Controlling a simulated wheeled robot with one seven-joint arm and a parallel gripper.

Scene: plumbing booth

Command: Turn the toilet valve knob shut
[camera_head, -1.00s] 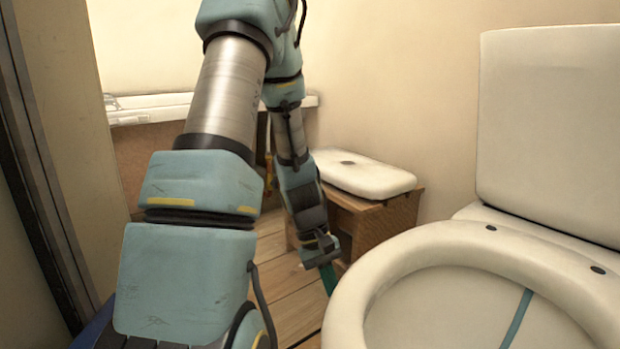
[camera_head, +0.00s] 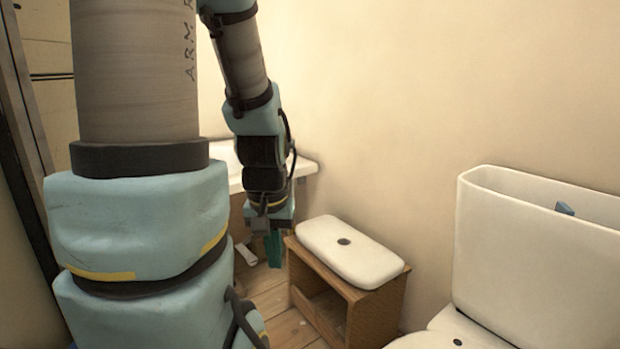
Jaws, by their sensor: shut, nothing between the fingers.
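The toilet (camera_head: 540,260) stands at the right edge, with its cistern open at the top and a small blue part (camera_head: 564,208) showing inside. Only a little of the bowl's rear shows at the bottom. I cannot make out the valve knob in this view. My gripper (camera_head: 274,250) points down with green fingers, shut and empty. It is left of the wooden stool and well apart from the toilet.
A white cistern lid (camera_head: 350,252) lies on a small wooden stool (camera_head: 375,318) between my gripper and the toilet. A white basin or counter (camera_head: 300,168) is behind my arm. Wooden floor (camera_head: 268,292) shows below. The wall behind is bare.

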